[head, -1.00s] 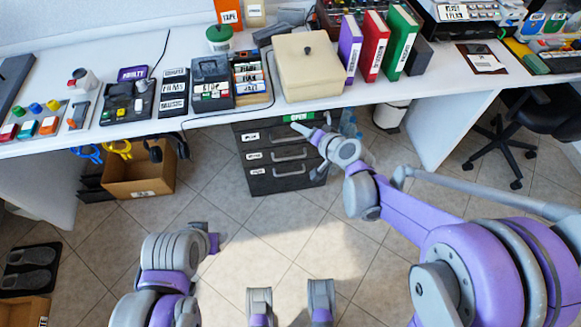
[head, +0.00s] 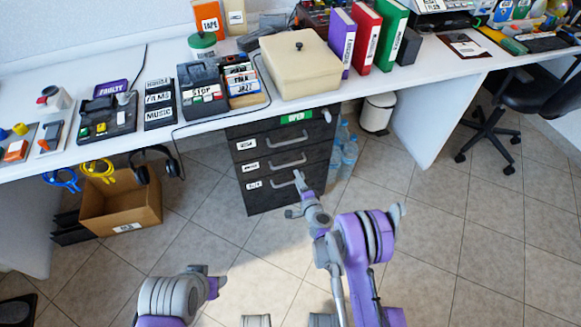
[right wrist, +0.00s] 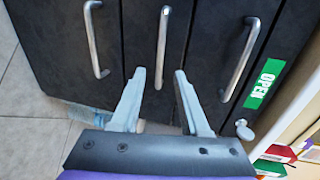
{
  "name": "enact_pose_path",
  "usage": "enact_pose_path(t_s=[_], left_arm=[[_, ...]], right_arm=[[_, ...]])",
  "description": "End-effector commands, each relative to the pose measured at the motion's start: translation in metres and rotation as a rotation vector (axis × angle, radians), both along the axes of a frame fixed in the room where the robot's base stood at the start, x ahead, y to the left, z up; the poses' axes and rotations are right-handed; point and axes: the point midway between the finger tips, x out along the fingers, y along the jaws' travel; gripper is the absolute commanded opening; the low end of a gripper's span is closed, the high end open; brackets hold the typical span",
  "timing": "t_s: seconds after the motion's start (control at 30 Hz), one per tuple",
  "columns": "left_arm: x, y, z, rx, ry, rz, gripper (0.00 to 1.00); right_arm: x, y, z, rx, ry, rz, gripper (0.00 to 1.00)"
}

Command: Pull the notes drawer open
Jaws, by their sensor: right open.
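The dark drawer cabinet (head: 236,131) stands under the desk with three shut drawers, each with a bar handle and a small white label. The labels are too small to read, so I cannot tell which is the notes drawer. My right gripper (head: 298,180) is in front of the lower drawers in the head view. In the right wrist view my right gripper (right wrist: 160,73) is open and empty, the middle handle (right wrist: 163,42) lined up between its fingers; contact cannot be told. My left gripper (head: 216,285) is low at left, its jaws unclear.
The desk (head: 210,131) overhangs the cabinet. Floor in front is clear.

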Motion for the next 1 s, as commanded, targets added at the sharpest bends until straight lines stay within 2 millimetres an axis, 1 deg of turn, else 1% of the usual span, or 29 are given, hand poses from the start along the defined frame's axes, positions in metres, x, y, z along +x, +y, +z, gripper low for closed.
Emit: enact_pose_path(t_s=[0.3, 0.4, 0.5, 0.67, 0.9, 0.97, 1.0], left_arm=[[0.002, 0.000, -0.015, 0.000, 0.003, 0.000, 0.50], [0.003, 0.000, -0.018, 0.000, 0.004, 0.000, 0.50], [0.003, 0.000, -0.020, 0.000, 0.004, 0.000, 0.50], [0.004, 0.000, -0.021, 0.000, 0.005, 0.000, 0.50], [0.003, 0.000, -0.021, 0.000, 0.004, 0.000, 0.50], [0.003, 0.000, -0.021, 0.000, 0.004, 0.000, 0.50], [0.003, 0.000, -0.021, 0.000, 0.004, 0.000, 0.50]], right_arm=[[0.057, 0.019, -0.014, -0.001, 0.001, 0.001, 0.45], [0.071, 0.023, -0.016, -0.003, 0.000, 0.002, 0.45], [0.081, 0.027, -0.018, -0.002, -0.001, 0.003, 0.45], [0.088, 0.029, -0.019, -0.002, -0.001, 0.001, 0.45], [0.088, 0.029, -0.018, -0.003, -0.001, 0.002, 0.45], [0.088, 0.029, -0.018, -0.003, -0.001, 0.002, 0.36], [0.088, 0.029, -0.018, -0.003, -0.001, 0.002, 0.29]])
